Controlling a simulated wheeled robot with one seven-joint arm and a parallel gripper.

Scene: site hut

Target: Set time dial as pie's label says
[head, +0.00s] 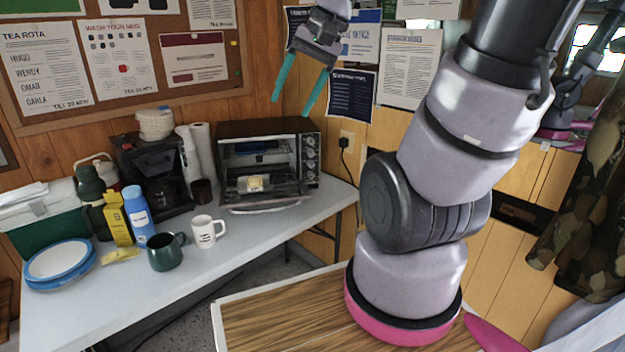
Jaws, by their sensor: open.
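The toaster oven (268,129) stands at the back right of the white table with its door (265,207) folded down. A small yellowish item in a pale wrapper or tray, probably the pie (254,184), sits in the oven opening. Its label is too small to read. Several round dials (311,153) run down the oven's right-hand panel. I cannot tell which one is the time dial or where any of them points. My gripper (291,108) is open and empty, its teal fingers pointing down in front of the wall, above the oven's right part in the picture.
Left of the oven are paper rolls (202,160), a coffee maker (155,175), a white mug (207,232), a green mug (165,252), a blue bottle (138,215) and plates (60,262). The table front before the oven is clear. A plug (344,143) hangs right of it.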

